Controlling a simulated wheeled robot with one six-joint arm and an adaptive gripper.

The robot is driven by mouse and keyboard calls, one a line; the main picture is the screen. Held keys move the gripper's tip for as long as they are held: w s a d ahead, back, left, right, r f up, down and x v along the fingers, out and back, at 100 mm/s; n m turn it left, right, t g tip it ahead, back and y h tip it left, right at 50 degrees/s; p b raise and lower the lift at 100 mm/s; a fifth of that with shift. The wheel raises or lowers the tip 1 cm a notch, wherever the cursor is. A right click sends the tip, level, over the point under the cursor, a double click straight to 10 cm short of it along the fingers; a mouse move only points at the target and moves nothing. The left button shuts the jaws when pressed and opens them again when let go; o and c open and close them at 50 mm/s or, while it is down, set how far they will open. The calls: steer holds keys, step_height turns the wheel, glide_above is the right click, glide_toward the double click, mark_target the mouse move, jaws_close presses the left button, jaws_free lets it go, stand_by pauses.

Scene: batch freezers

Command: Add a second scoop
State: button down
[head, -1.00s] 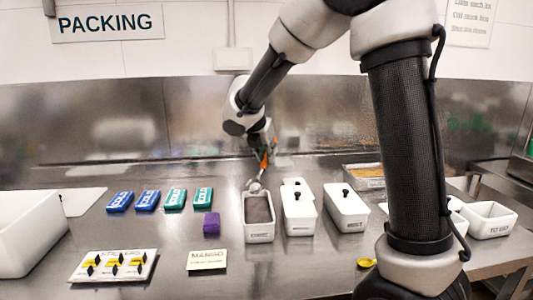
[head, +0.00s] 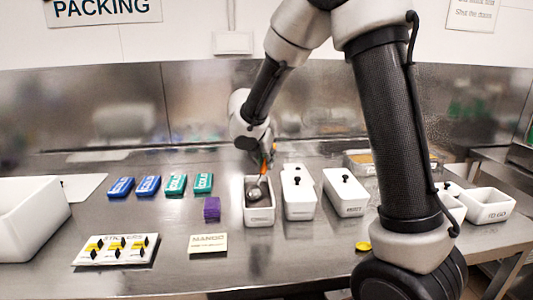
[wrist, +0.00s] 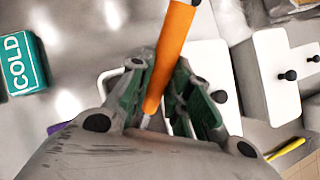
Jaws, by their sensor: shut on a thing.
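My gripper (head: 263,152) is shut on the orange handle of a scoop (wrist: 172,48), which also shows in the head view (head: 264,167). The wrist view shows my gripper's green-lined fingers (wrist: 163,98) on both sides of the handle. The scoop's round metal bowl (head: 254,192) is inside the open white tub, over or against the dark brown-grey contents; I cannot tell how deep. The open tub (head: 259,220) stands in the middle of the counter. Its lower part is hidden by my gripper in the wrist view.
Lidded white tubs (head: 299,203) (head: 345,190) stand close on the right. A purple block (head: 212,207) and blue and green cold packs (head: 148,186) (head: 203,183) lie left. A MANGO card (head: 208,243) and sticker sheet (head: 115,249) lie in front. White containers (head: 487,206) stand far right.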

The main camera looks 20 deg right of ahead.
mark_target(263, 168)
steer(key=shift+s+a+f, duration=0.1)
steer(key=shift+s+f, duration=0.05)
steer(key=shift+f, duration=0.25)
steer(key=shift+s+a, duration=1.5)
steer(key=shift+s, duration=0.15)
steer(key=shift+w+d+f+g+y, duration=0.25)
steer(key=shift+g+y, duration=0.15)
steer(key=shift+w+r, duration=0.1)
steer(key=shift+r, duration=0.55)
steer(key=shift+w+d+r, duration=0.15)
steer(key=shift+r, duration=0.35)
steer(key=shift+w+d+r, duration=0.2)
steer(key=shift+r, duration=0.25)
steer(key=shift+w+d+r, duration=0.15)
steer(key=shift+r, duration=0.35)
steer(key=shift+w+d+g+y, duration=0.5)
steer(key=shift+w+g+y, duration=0.1)
steer(key=shift+g, duration=0.1)
steer(key=shift+w+d+g+y, duration=0.55)
steer(key=shift+g+y, duration=0.15)
steer(key=shift+g, duration=0.1)
